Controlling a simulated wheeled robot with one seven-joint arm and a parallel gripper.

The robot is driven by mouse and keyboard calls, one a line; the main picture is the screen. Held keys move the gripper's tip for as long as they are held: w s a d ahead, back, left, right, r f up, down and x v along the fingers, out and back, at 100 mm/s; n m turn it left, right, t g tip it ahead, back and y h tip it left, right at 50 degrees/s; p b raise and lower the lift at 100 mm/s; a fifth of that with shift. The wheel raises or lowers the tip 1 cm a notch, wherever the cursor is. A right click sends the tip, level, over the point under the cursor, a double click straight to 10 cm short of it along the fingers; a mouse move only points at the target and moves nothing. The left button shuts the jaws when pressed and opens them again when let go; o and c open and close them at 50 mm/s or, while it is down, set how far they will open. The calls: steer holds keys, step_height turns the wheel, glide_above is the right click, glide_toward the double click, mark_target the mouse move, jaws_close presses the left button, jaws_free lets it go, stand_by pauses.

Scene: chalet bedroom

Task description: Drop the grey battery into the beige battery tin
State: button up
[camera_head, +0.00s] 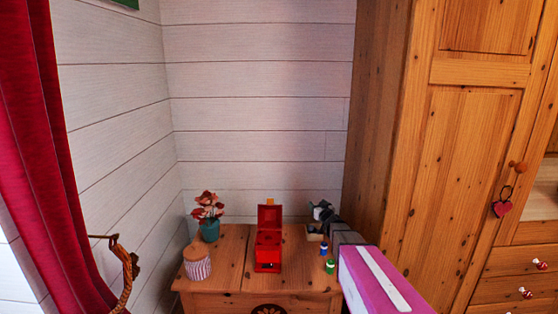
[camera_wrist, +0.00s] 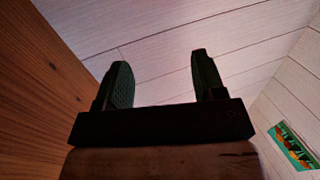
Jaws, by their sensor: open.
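My gripper (camera_wrist: 160,65) is open in the wrist view, with nothing between its two dark fingers and the white plank wall beyond. In the head view my gripper (camera_head: 322,211) is small and dark, over the back right of the wooden chest. A small beige box (camera_head: 314,234), perhaps the battery tin, shows at the back right of the chest, just below the gripper in the picture and partly hidden by my arm. I cannot make out a grey battery. A blue battery-like cylinder (camera_head: 323,249) and a green one (camera_head: 330,267) stand near the chest's right side.
The wooden chest (camera_head: 222,264) also bears an open red box (camera_head: 268,252), a striped jar (camera_head: 197,265) with a wooden lid and a potted plant (camera_head: 209,229). A tall wooden wardrobe (camera_head: 460,140) stands close on the right. A red curtain (camera_head: 42,120) hangs at left.

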steer(key=s+a+r, duration=0.6)
steer(key=a+r, duration=0.4)
steer(key=shift+r, duration=0.15)
steer(key=shift+s, duration=0.1)
